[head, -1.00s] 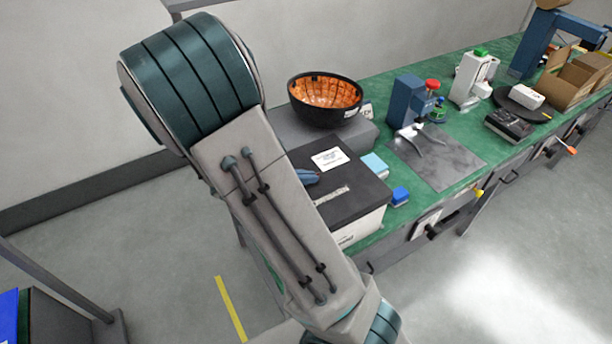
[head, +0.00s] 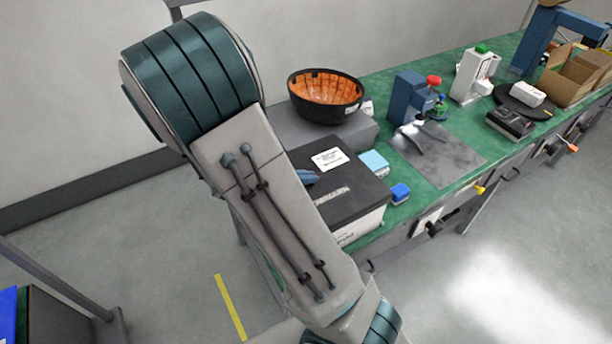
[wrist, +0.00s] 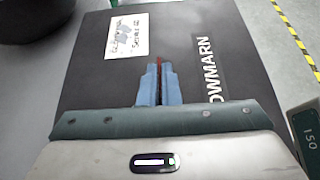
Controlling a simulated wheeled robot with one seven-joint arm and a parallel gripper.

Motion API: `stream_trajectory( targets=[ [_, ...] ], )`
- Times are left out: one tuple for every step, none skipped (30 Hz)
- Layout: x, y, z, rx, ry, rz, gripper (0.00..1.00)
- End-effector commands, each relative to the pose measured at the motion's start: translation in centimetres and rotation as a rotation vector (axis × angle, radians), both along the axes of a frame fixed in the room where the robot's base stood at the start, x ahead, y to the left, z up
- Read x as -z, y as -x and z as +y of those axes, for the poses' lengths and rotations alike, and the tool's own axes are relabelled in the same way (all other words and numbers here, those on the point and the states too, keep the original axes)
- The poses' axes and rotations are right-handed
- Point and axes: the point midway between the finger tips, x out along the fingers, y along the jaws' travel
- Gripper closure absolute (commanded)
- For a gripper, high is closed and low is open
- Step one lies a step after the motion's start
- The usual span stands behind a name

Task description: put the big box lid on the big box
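The big box (head: 365,228) is white and stands at the near left end of the green bench. The dark big box lid (head: 358,190) lies over its top, with a white label and white lettering. My arm hides the left part of both. My gripper (wrist: 159,85) has its blue fingers close together over the middle of the lid, which fills most of the wrist view (wrist: 95,80). A thin reddish strip shows between the fingertips; it looks like a raised grip on the lid, pinched between them. In the head view only a bit of blue finger shows.
A black bowl with an orange inside (head: 326,97) stands on a grey block (head: 300,132) behind the box. A light blue box (head: 374,163) and a small blue box (head: 400,193) sit close on the right. A grey mat (head: 440,155) lies farther right.

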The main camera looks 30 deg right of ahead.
Motion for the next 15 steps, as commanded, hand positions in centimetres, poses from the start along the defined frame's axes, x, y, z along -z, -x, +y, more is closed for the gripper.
stream_trajectory(
  targets=[
    [0.05, 0.0, -0.02, 0.0, 0.0, 0.0, 1.0],
    [0.04, 0.0, -0.01, 0.0, 0.0, 0.0, 1.0],
    [0.02, 0.0, -0.01, 0.0, 0.0, 0.0, 1.0],
    [0.02, 0.0, -0.01, 0.0, 0.0, 0.0, 1.0],
    [0.02, 0.0, -0.01, 0.0, 0.0, 0.0, 1.0],
    [0.02, 0.0, -0.01, 0.0, 0.0, 0.0, 0.94],
    [0.02, 0.0, -0.01, 0.0, 0.0, 0.0, 0.86],
    [0.01, 0.0, -0.02, 0.0, 0.0, 0.0, 0.77],
    [0.01, 0.0, -0.02, 0.0, 0.0, 0.0, 0.71],
    [0.02, 0.0, -0.01, 0.0, 0.0, 0.0, 0.71],
    [0.01, 0.0, 0.0, 0.0, 0.0, 0.0, 0.71],
    [0.01, 0.0, 0.0, 0.0, 0.0, 0.0, 0.71],
    [0.01, 0.0, 0.0, 0.0, 0.0, 0.0, 0.71],
    [0.01, 0.0, 0.0, 0.0, 0.0, 0.0, 0.71],
    [0.04, 0.01, 0.0, 0.0, 0.0, 0.0, 0.71]
  ],
)
